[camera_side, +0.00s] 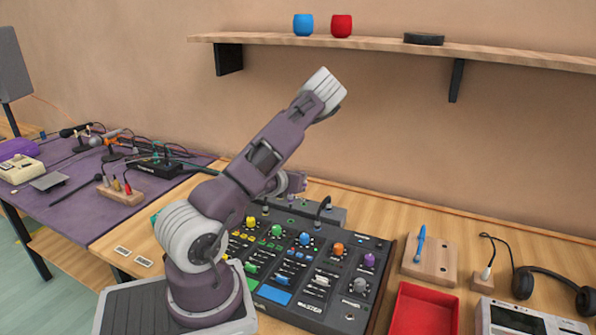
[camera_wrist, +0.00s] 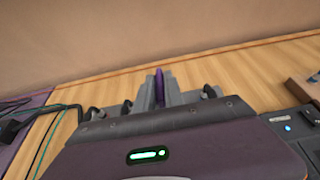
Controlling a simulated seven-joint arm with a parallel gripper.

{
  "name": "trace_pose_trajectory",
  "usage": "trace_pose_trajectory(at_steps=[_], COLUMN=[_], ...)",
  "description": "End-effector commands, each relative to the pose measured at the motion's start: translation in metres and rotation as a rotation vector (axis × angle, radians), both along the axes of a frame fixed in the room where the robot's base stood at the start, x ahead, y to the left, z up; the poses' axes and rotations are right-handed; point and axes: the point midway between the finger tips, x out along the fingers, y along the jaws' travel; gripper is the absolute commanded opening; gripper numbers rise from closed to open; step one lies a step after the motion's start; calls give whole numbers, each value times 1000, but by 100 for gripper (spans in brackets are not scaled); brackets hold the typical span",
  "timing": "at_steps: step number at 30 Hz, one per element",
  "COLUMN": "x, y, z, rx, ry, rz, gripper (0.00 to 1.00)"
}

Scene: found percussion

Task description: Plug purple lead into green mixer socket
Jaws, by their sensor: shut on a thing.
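My gripper (camera_wrist: 160,92) is shut on the purple lead (camera_wrist: 159,85), whose slim purple end stands upright between the grey fingers in the wrist view. In the side view my gripper (camera_side: 294,184) is partly hidden behind my arm, above the back of the mixer. I cannot make out the green socket. The tip of the lead is hidden, so I cannot tell whether it touches a socket.
Black plugs stand beside my fingers, one at left (camera_wrist: 126,107) and one at right (camera_wrist: 208,91). A red tray (camera_side: 425,310), a wooden block with a blue tool (camera_side: 430,259) and headphones (camera_side: 553,289) lie right of the mixer. A purple-topped table (camera_side: 75,205) with gear is at left.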

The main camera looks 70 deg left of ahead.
Motion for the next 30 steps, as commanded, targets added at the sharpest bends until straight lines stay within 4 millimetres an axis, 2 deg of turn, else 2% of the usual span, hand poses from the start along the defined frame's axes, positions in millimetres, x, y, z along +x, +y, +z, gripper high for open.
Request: trace_pose_trajectory(at_steps=[3, 9, 30], x=[0, 0, 0], y=[0, 0, 0], z=[-16, -31, -35], rx=[0, 1, 2], ry=[2, 1, 0], rz=[1, 0, 1], gripper=[0, 0, 0])
